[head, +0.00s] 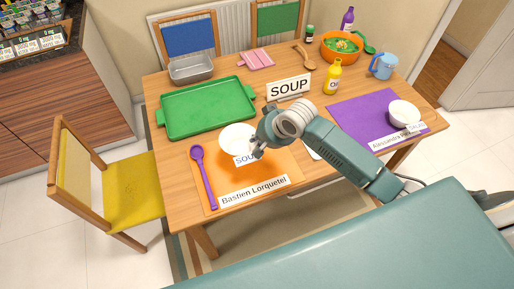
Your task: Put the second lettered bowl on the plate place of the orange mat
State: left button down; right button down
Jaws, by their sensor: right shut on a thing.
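The orange mat (270,185) lies at the front of the table, with a name label reading "Bastien Lorquetel" along its front edge. A white bowl (236,137) with a lettered label starting "SOU" is over the mat's back part. My right gripper (258,149) is shut on this bowl at its right side and covers part of the label. A darker patch shows on the mat below the bowl, so it looks held above the mat. Another white bowl (404,111) with a label stands on the purple mat (357,118) at right. My left gripper is not in view.
A purple spoon (203,176) lies on the orange mat's left side. A green tray (207,107) lies behind the mat. A "SOUP" sign (289,87), a yellow bottle (333,78), an orange bowl (341,47) and a blue mug (383,66) stand farther back.

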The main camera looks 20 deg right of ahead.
notch_tip(320, 180, down, 5)
jog(key=shift+f, duration=0.2)
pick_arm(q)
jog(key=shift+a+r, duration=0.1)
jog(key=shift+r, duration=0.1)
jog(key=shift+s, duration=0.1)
pick_arm(e)
jog(key=shift+f, duration=0.15)
jog(key=c, duration=1.9)
grip_release()
jog(key=shift+d+r, duration=0.1)
jog(key=shift+r, duration=0.1)
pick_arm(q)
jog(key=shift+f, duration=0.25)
pick_arm(e)
jog(key=v, duration=1.2)
